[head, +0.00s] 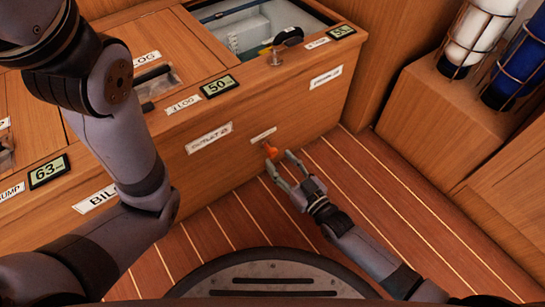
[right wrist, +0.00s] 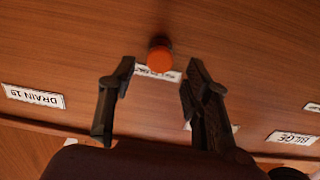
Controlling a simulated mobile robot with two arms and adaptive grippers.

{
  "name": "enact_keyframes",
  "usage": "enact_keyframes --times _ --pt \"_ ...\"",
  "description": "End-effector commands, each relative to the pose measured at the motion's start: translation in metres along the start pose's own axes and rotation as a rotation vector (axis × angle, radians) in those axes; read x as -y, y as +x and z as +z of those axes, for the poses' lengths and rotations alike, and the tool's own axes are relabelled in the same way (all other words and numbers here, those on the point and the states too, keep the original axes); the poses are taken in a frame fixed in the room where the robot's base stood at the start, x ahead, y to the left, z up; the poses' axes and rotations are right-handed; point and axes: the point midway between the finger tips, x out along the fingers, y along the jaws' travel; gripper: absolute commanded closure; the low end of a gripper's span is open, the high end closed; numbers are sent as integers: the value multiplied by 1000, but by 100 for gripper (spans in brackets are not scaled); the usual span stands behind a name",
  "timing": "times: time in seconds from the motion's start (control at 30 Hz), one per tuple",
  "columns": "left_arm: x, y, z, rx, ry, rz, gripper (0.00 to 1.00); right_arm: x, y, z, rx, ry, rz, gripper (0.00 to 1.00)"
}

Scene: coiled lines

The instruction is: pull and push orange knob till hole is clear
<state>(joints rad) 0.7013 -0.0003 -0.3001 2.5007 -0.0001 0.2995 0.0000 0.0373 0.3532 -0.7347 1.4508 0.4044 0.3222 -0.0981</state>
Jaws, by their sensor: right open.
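The orange knob (head: 271,151) sticks out low on the front of the wooden cabinet (head: 232,155), just under a small white label. In the right wrist view the knob (right wrist: 159,57) shows as a round orange end, partly covering its label. My right gripper (head: 279,160) is open and empty. Its fingertips (right wrist: 160,68) lie on either side of the line to the knob, with the knob between or just beyond them; I see no firm contact. No hole can be made out. My left arm crosses the left side; its gripper is out of the picture.
The cabinet top has labelled lids, small number displays (head: 219,86) and an open, glazed bay (head: 262,25). Caged white and blue cylinders (head: 481,38) stand at the upper right. The striped floor (head: 345,170) is free to the right of the cabinet.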

Motion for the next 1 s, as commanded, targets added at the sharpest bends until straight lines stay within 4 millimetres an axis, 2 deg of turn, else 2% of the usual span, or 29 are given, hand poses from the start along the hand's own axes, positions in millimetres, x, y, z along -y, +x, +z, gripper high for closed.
enact_keyframes --times 0.03,0.1,0.3,0.67,1.0 --pt "-2 -10 -3 0 0 0 60 0 11 4 -3 -1 0 55" --pt "-3 -15 -5 0 0 0 60 0 22 3 -4 0 0 55" --pt "-5 -24 -8 0 0 0 60 0 43 2 -1 1 1 55" --pt "-5 -24 -8 -1 0 1 60 0 47 0 1 0 1 55" --pt "-5 -24 -8 0 0 1 60 0 47 0 0 0 1 78"
